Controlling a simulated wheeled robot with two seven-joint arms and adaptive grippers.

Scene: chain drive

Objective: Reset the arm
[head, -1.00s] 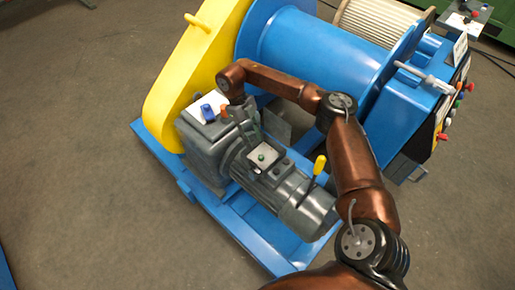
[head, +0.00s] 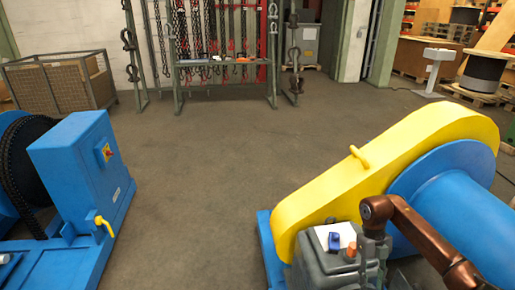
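My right arm (head: 430,243) is brown and comes in from the lower right, over the blue drum of a winch. Its wrist end is bent downward above the grey gearbox housing (head: 335,270). The dark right gripper (head: 374,248) points down there, beside a small blue part (head: 334,241) and an orange-red knob (head: 351,249) on the housing top. Its fingertips are too small and dark to tell open from shut, or whether they touch anything. My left arm and gripper are not in view.
The winch's yellow chain guard (head: 385,165) and blue drum (head: 465,200) stand close around the arm. Another blue machine (head: 80,160) stands at left. Open floor (head: 230,170) lies between them. A rack with chains (head: 225,70) and a mesh crate (head: 62,82) stand behind.

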